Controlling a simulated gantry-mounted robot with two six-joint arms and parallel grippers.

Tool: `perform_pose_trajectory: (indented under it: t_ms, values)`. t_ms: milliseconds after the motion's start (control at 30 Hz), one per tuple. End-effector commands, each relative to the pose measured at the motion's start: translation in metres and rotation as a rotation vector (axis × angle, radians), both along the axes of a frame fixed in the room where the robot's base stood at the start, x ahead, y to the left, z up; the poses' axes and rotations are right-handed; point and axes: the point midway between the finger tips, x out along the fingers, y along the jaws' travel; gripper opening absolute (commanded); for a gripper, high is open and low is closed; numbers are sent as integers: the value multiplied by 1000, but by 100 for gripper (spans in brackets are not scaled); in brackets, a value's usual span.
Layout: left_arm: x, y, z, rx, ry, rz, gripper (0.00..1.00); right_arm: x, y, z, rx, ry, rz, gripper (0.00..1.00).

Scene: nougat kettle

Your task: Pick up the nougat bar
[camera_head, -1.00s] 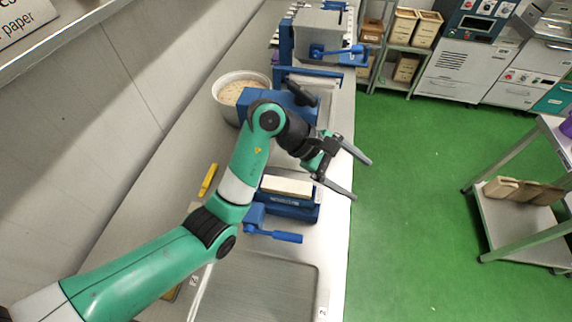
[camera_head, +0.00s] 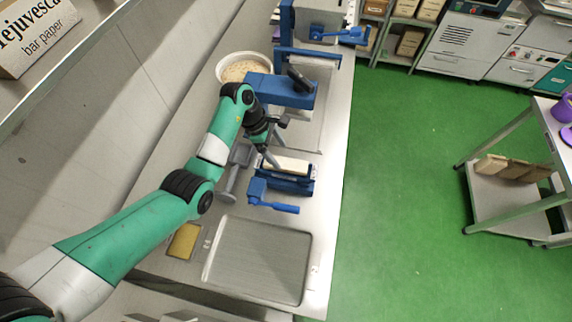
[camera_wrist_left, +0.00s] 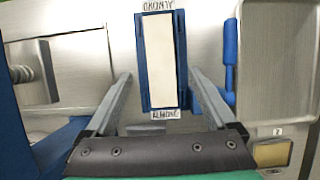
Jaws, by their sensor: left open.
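The nougat bar is a long cream-white block (camera_head: 290,164) lying in a blue holder (camera_head: 290,186) on the metal counter. In the left wrist view the bar (camera_wrist_left: 160,62) lies lengthwise in the blue frame, between labels at its two ends. My left gripper (camera_head: 277,146) is open and empty beside and over the holder, partly hidden by its own wrist in the head view. In the left wrist view its two fingers (camera_wrist_left: 160,73) show one on each side of the holder, with the bar between them in the picture. Contact is not visible. My right gripper is not in view.
A blue handle (camera_head: 275,207) sticks out in front of the holder. A grey stand-like tool (camera_head: 235,172) is on its left. A metal tray (camera_head: 258,262) lies nearer me. A pot (camera_head: 245,68) and blue machine (camera_head: 285,92) stand behind. Green floor lies right.

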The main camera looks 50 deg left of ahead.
Motion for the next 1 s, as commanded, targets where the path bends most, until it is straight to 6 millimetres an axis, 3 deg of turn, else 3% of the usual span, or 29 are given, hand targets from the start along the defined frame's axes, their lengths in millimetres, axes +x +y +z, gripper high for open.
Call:
perform_pose_trajectory:
  t_ms: [167,400,667,1000]
  values:
    - [1,-3,-9,-1,1,-2,90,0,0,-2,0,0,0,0]
    - [8,-16,-45,1,0,-1,90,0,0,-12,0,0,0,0]
    - [10,-17,-48,2,-1,-1,90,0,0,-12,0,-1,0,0]
    - [10,-17,-48,1,-1,-1,31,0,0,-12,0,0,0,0]
